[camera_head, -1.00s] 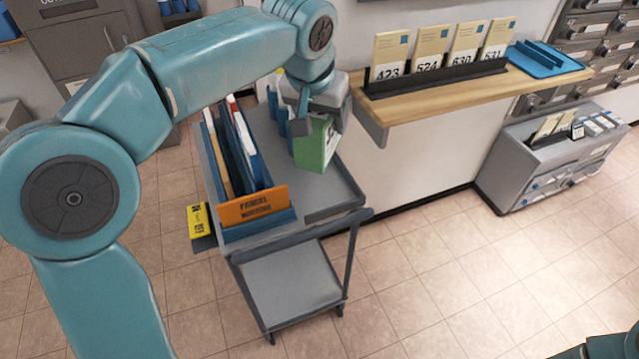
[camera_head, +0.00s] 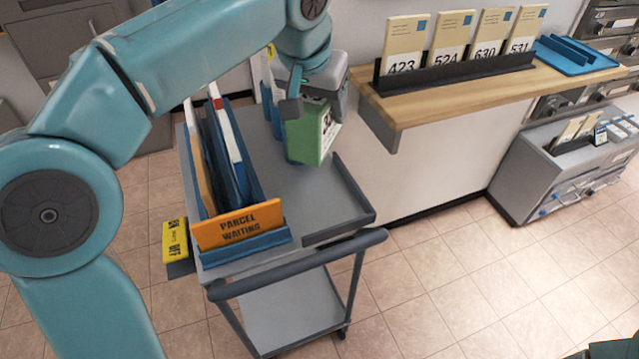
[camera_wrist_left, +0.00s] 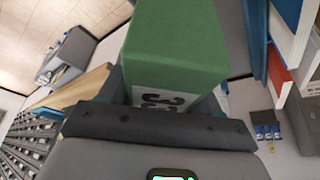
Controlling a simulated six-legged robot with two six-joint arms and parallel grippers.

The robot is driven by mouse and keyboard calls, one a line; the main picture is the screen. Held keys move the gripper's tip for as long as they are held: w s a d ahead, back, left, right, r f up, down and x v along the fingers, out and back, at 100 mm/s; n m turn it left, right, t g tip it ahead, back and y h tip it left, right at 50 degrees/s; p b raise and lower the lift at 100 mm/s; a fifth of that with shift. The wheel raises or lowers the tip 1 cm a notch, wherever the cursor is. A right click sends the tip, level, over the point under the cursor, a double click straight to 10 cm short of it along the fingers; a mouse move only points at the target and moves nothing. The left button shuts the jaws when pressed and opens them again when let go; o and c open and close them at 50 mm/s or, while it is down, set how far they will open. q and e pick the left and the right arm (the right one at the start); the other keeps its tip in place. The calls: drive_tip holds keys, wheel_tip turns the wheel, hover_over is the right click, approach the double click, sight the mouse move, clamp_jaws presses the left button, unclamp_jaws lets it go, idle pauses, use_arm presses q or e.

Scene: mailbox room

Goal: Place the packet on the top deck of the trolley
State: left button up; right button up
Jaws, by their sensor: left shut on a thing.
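The green packet (camera_head: 308,137) has a white label with dark print and is held upright with a slight tilt. My left gripper (camera_head: 313,106) is shut on its upper part. The packet is over the grey top deck of the trolley (camera_head: 322,200), right of the folder rack; I cannot tell whether its bottom touches the deck. In the left wrist view the packet (camera_wrist_left: 175,45) fills the space ahead of the gripper, its label partly hidden. My right gripper is not in view; only a bit of teal arm shows at the lower right corner.
A blue rack of folders (camera_head: 245,165) with an orange "PARCEL WAITING" sign (camera_head: 238,224) fills the deck's left side. Blue holders stand behind the packet. A wooden shelf (camera_head: 440,92) with numbered cards is close on the right. The deck's front right is clear.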

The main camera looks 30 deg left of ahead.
use_arm(q)
wheel_tip(320, 180, down, 15)
drive_tip(key=b, duration=0.4)
drive_tip(key=shift+s+r, duration=0.1)
drive_tip(key=shift+r, duration=0.05)
drive_tip(key=shift+f, duration=0.35)
drive_tip(key=shift+f+b, duration=0.1)
drive_tip(key=shift+b, duration=0.25)
drive_tip(key=o, duration=1.2)
